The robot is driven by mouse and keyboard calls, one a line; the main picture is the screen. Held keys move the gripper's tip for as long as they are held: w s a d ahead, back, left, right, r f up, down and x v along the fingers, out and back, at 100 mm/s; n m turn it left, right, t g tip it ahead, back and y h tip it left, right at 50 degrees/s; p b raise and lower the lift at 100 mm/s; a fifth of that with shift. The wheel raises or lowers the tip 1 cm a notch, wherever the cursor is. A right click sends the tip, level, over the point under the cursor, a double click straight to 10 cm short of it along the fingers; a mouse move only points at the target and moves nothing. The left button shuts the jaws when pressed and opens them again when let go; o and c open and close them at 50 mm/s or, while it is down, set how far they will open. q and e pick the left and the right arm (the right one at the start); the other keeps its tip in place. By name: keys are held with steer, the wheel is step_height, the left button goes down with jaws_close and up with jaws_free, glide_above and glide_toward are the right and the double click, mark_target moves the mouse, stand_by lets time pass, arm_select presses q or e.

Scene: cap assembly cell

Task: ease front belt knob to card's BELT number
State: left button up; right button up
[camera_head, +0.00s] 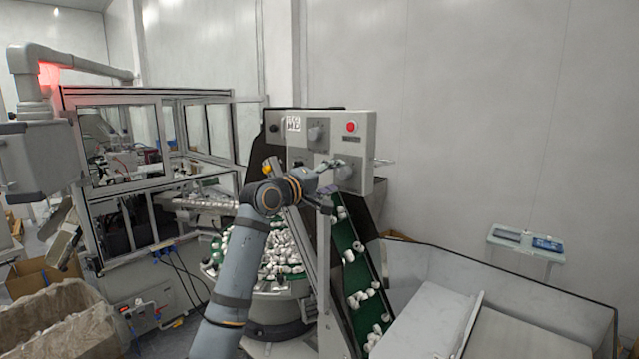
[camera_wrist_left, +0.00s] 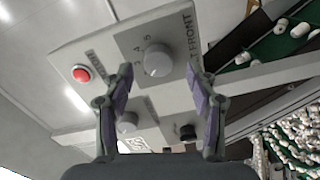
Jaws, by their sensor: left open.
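The front belt knob (camera_wrist_left: 157,60) is a round grey knob on the panel, with printed numbers beside it and a label ending in "T FRONT". Its pointer setting is too small to read. My left gripper (camera_wrist_left: 159,72) is open, its two fingertips on either side of the knob in the left wrist view, with gaps between them and it; I cannot tell the depth. In the head view my left gripper (camera_head: 335,168) is at the lower part of the control panel (camera_head: 372,150) and largely hides the knob. No readable card with a BELT number shows. My right gripper is out of view.
The panel also carries a red button (camera_wrist_left: 81,74), a second grey knob (camera_wrist_left: 127,122) and a black knob (camera_wrist_left: 187,132). A white label (camera_head: 292,124) has illegible dark marks. A green belt (camera_head: 352,268) with white caps runs below. A white bin (camera_head: 560,325) stands right.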

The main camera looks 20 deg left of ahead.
arm_select(q)
steer(key=v, duration=0.8)
steer(key=shift+s, duration=0.35)
steer(key=shift+a, duration=0.15)
